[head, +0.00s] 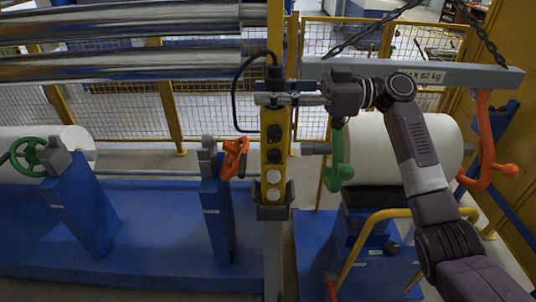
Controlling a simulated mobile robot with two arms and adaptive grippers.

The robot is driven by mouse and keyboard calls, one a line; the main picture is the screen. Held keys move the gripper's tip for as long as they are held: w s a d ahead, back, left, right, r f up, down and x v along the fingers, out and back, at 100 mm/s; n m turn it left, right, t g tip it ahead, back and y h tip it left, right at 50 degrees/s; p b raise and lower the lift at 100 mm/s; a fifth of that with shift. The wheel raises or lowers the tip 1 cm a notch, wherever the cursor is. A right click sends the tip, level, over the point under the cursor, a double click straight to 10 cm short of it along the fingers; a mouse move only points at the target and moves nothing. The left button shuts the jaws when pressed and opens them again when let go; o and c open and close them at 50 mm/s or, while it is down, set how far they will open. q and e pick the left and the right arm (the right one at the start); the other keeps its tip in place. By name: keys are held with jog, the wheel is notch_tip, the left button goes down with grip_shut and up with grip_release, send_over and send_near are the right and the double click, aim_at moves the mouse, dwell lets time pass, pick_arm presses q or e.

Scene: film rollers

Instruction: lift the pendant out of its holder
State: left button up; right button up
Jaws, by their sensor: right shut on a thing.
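The pendant (273,160) is a tall yellow control box with dark and pale round buttons on its face. It hangs upright, with a black cable curving from its top. My right gripper (275,98) comes in from the right and is shut on the pendant's upper end. The grey holder (272,212) is at the pendant's lower end, on top of a grey post. The pendant's bottom meets the holder, and I cannot tell how deep it sits. My left gripper is not in view.
A hoist beam (455,75) on chains, with a green hook (338,155) and an orange hook (488,150), hangs at right by a white roll (400,148). Blue stands (82,205) are at left. Shiny rollers (120,66) lie behind.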

aim_at(270, 77)
jog(key=shift+w, duration=0.15)
grip_shut()
jog(key=shift+r, duration=0.15)
jog(key=shift+d+r, duration=0.1)
jog(key=shift+r, duration=0.45)
notch_tip(270, 77, up, 2)
jog(key=shift+p, duration=0.4)
jog(key=shift+r, duration=0.6)
notch_tip(270, 77, up, 2)
jog(key=shift+p, duration=0.5)
jog(key=shift+r+p, duration=0.85)
jog(key=shift+r, duration=1.45)
